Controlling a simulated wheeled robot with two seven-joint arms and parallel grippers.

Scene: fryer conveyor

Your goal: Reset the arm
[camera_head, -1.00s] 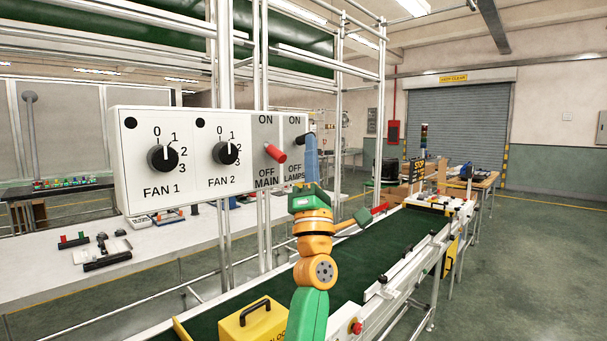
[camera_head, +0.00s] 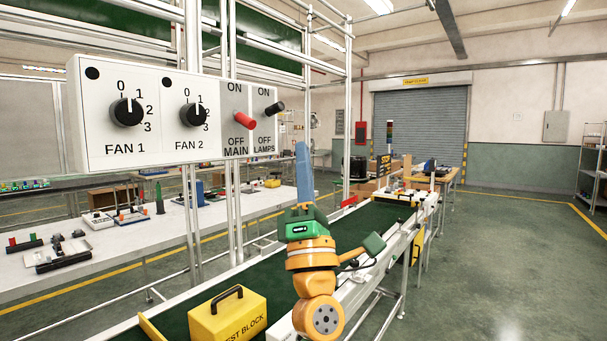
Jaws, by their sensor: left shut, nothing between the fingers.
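My left arm rises from the bottom middle in the head view, with green and orange links. Its gripper (camera_head: 303,150) has blue fingers that point up and are closed together with nothing between them. It stands to the right of the control panel (camera_head: 100,155), apart from it. The panel carries the FAN 1 knob (camera_head: 127,112), the FAN 2 knob (camera_head: 193,115), the red MAIN switch (camera_head: 245,121) and the black LAMPS switch (camera_head: 274,108). My right gripper is not in view.
A green conveyor (camera_head: 370,216) runs behind and below my arm. A yellow test block (camera_head: 228,314) with a black handle lies at its near end. A white bench (camera_head: 120,250) with small parts stands at left. The floor (camera_head: 500,250) at right is clear.

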